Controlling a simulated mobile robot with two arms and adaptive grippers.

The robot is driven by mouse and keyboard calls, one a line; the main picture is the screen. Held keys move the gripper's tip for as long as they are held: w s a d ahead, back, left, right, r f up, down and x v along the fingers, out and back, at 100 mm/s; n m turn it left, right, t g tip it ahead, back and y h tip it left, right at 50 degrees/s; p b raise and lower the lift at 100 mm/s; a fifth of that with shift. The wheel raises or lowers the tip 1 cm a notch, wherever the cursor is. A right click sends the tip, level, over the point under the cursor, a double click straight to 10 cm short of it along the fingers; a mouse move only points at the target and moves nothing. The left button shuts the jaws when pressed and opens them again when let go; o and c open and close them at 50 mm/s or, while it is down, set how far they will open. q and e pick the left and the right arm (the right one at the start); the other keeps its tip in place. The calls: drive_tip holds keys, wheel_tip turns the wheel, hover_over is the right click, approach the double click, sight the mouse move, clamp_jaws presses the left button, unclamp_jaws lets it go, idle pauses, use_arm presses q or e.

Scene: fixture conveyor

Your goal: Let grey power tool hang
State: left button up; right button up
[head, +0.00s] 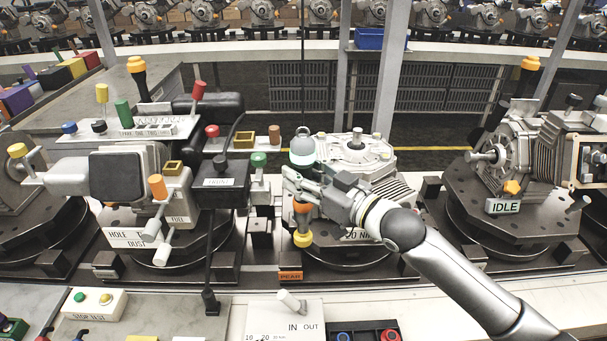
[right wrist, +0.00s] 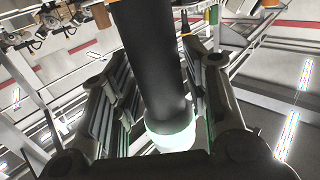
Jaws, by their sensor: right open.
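The grey power tool (head: 302,150) is upright near the middle of the head view. It has a grey rounded top with a small ring, a pale teal band, an orange part lower down and a yellow end. My right gripper (head: 297,188) reaches it from the right and hides its middle. In the right wrist view, the tool's dark body (right wrist: 150,60) and pale band stand between the open fingers (right wrist: 160,95). I cannot tell whether the fingers touch it. What bears the tool's weight is not clear. My left gripper is not in view.
A round fixture with a metal housing (head: 355,152) stands just behind the tool. A fixture with many knobs (head: 125,178) is to the left, and one marked IDLE (head: 503,207) is to the right. A panel marked IN OUT (head: 285,318) lies in front.

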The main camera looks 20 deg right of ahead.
drive_tip(key=o, duration=0.3)
drive_tip(key=shift+f, duration=0.15)
drive_tip(key=shift+r+v, duration=0.1)
drive_tip(key=shift+v, duration=2.9)
drive_tip(key=shift+r+v, duration=0.15)
drive_tip(key=shift+v, duration=2.9)
